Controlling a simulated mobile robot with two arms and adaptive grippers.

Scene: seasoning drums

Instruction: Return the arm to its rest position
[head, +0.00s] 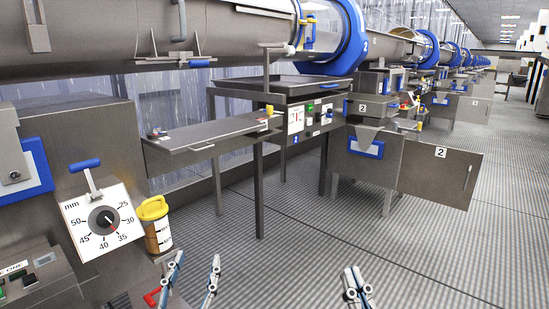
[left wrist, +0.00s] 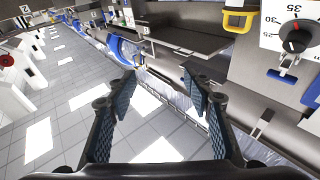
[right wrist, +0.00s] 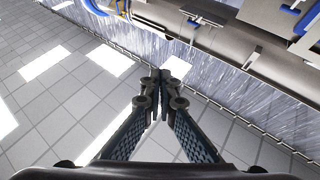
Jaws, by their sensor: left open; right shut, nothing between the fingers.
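My left gripper (head: 190,282) is at the lower middle of the head view, its two fingers spread apart with nothing between them. It also shows open and empty in the left wrist view (left wrist: 160,85). My right gripper (head: 355,285) is further right at the bottom edge of the head view, over the floor. Its fingertips meet in the right wrist view (right wrist: 160,78), with nothing held. Both arms are mostly out of the head view.
A machine with a dial (head: 105,218) and a yellow-lidded container (head: 155,222) stand just left of my left gripper. A metal side table (head: 215,137) and an open cabinet door (head: 438,170) stand beyond. The ribbed floor (head: 300,255) at right is clear.

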